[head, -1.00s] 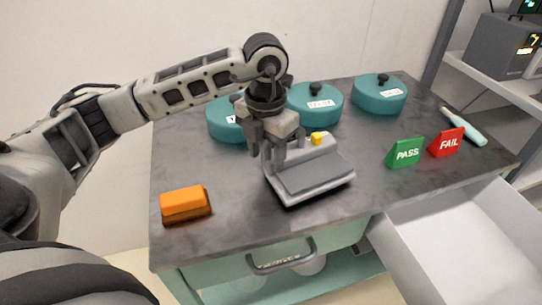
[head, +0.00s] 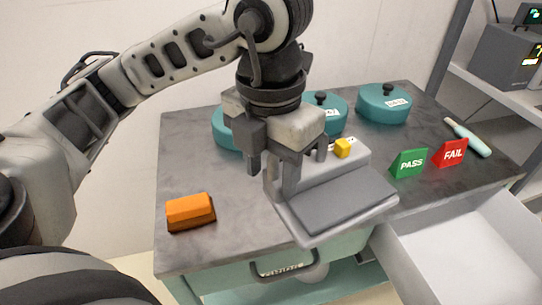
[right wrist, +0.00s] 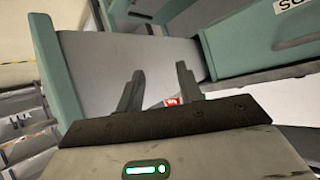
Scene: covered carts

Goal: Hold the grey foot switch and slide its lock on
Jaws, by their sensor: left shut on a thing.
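The grey foot switch (head: 340,200) has a wide dark grey pedal and a yellow block (head: 343,148), probably its lock, on the raised back part. My left gripper (head: 272,178) is shut on the left back part of the switch. The switch is tilted, its pedal facing the camera, and appears raised off the cart top. The gripper hides part of its back left. My right gripper (right wrist: 160,90) shows only in the right wrist view, its two fingers apart with nothing held between them.
On the dark cart top (head: 190,150) are an orange block (head: 190,212), teal lidded pots (head: 384,105), a green PASS sign (head: 409,162), a red FAIL sign (head: 451,153) and a pale teal tool (head: 468,138). An open white drawer (head: 455,240) juts out at the front right.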

